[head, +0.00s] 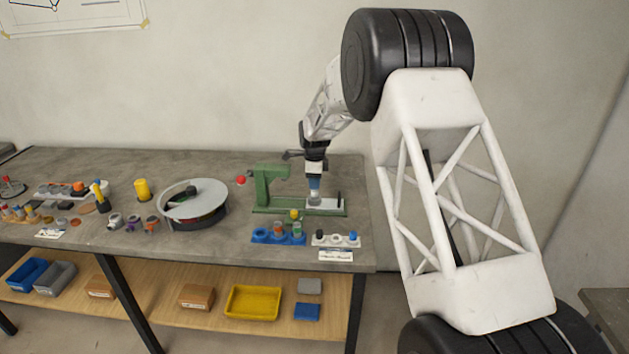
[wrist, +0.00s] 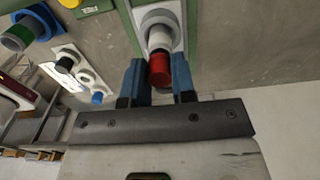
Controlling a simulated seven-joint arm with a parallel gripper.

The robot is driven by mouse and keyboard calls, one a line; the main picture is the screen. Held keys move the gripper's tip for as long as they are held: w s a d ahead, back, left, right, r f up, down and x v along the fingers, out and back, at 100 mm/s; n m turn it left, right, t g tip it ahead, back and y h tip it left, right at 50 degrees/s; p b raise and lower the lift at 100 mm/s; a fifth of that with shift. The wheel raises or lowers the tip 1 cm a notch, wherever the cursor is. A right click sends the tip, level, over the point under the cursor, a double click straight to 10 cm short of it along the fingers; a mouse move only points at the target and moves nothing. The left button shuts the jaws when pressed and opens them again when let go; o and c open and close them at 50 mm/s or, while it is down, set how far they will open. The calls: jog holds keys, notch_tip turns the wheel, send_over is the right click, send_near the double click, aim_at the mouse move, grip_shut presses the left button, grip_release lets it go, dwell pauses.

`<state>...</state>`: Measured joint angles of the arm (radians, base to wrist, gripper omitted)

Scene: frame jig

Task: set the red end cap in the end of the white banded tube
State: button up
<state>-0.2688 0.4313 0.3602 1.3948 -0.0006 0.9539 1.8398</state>
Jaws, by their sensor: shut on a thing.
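My gripper (wrist: 160,72) has blue fingers and is shut on the red end cap (wrist: 159,70), which sits between the fingertips in the wrist view. Just beyond the cap, in line with it, is the white tube (wrist: 160,38), standing in a round grey seat on a pale block of the green jig. The cap overlaps the tube's end in this view, and I cannot tell whether it is seated or only close to it. In the head view my gripper (head: 314,185) points down over the pale block (head: 325,203) of the jig; the cap and tube cannot be made out there.
The green jig's upright (head: 263,188) stands left of my gripper. A blue tray (head: 265,237) and a white tray (head: 325,241) with small parts lie in front. A round turntable (head: 190,206) and a yellow cylinder (head: 142,189) stand further left. The table's right end is clear.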

jog(key=shift+f, duration=0.35)
dwell(0.3)
jog(key=o, duration=1.1)
jog(key=shift+r, duration=0.3)
jog(key=shift+r, duration=0.45)
jog(key=shift+r, duration=0.15)
jog(key=shift+r, duration=3.4)
